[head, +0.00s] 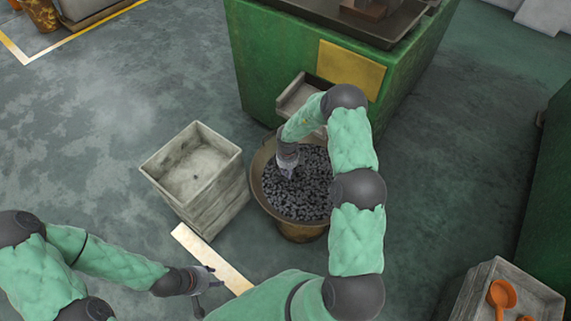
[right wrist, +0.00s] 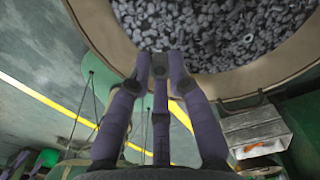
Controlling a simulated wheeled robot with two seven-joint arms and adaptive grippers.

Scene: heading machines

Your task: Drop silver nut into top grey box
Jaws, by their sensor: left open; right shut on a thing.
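The top grey box (head: 192,160) is the uppermost of a stack beside the bin, and its inside looks empty. A round tan bin (head: 258,190) full of grey metal nuts (head: 305,195) stands just right of the stack. My right gripper (head: 287,173) points down over the nuts at the bin's left part. In the right wrist view its fingers (right wrist: 160,62) are closed together at the bin's rim; the silver nut between them is too small or hidden to make out. My left gripper (head: 208,281) is open and empty, low in front of the stack.
A green machine (head: 270,70) with a grey chute (head: 298,92) stands behind the bin. A pale strip (head: 212,258) lies on the floor in front of the stack. Another grey box (head: 535,295) with orange things is at lower right. The floor left of the stack is clear.

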